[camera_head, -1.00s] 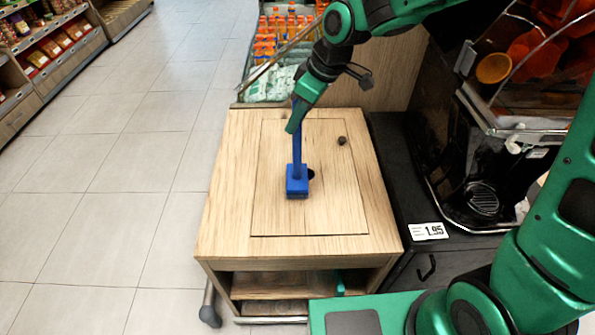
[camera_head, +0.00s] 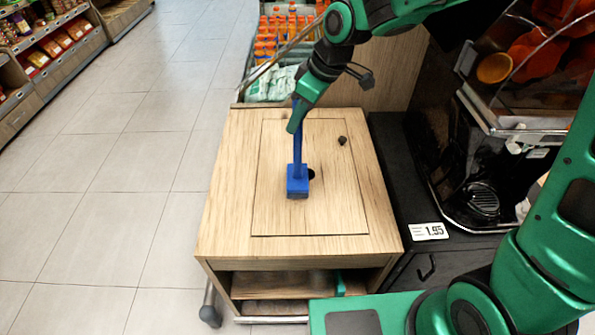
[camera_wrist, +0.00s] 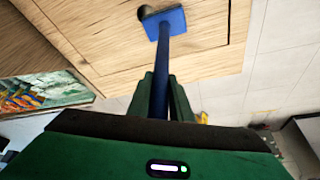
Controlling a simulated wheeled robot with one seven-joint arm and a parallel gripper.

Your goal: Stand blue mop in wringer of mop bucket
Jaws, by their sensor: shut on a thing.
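The blue mop (camera_head: 297,172) hangs upright from my gripper, with its blocky blue head down and a dark underside. My gripper (camera_head: 293,125) is shut on the upper part of its handle. In the wrist view the handle runs between the fingers of my gripper (camera_wrist: 161,95) to the mop head (camera_wrist: 165,22). The head is in front of the wooden cabinet top, beside a round dark hole; I cannot tell whether it touches the wood. No mop bucket or wringer can be made out for sure. A small yellow thing (camera_wrist: 202,117) shows behind my fingers in the wrist view, too hidden to name.
The black juicer (camera_head: 485,195) stands to the right, by a price card (camera_head: 428,231). Bottles (camera_head: 283,30) stand behind. The tiled floor on the left is clear.

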